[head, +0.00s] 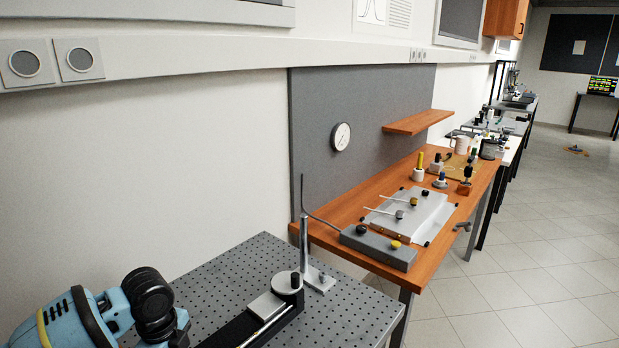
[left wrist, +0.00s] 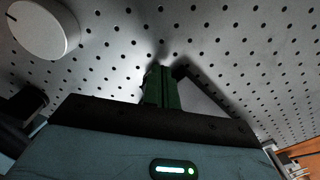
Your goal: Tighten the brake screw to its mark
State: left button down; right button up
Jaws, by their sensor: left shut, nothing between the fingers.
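My left arm comes in at the lower left of the head view, but its fingers do not show there. In the left wrist view my left gripper (left wrist: 162,88) is shut and empty, with its dark green fingers together over the perforated plate. A pale round knob with a short dark line (left wrist: 43,28) is at the upper left of that view, apart from the fingers. I cannot tell which part is the brake screw. My right gripper is not in view.
The perforated grey table (head: 345,312) has a metal post (head: 304,245) standing near the rail. An orange bench (head: 345,212) beyond holds a grey box with knobs (head: 378,249), a pale plate and several small mounts. Open tiled floor (head: 510,290) lies to the right.

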pick_arm(q)
jog(key=shift+a+r, duration=0.15)
jog(key=shift+w+r, duration=0.1)
jog(key=shift+r, duration=0.2)
notch_tip(320, 180, up, 5)
jog(key=shift+a+r, duration=0.1)
dwell(0.5)
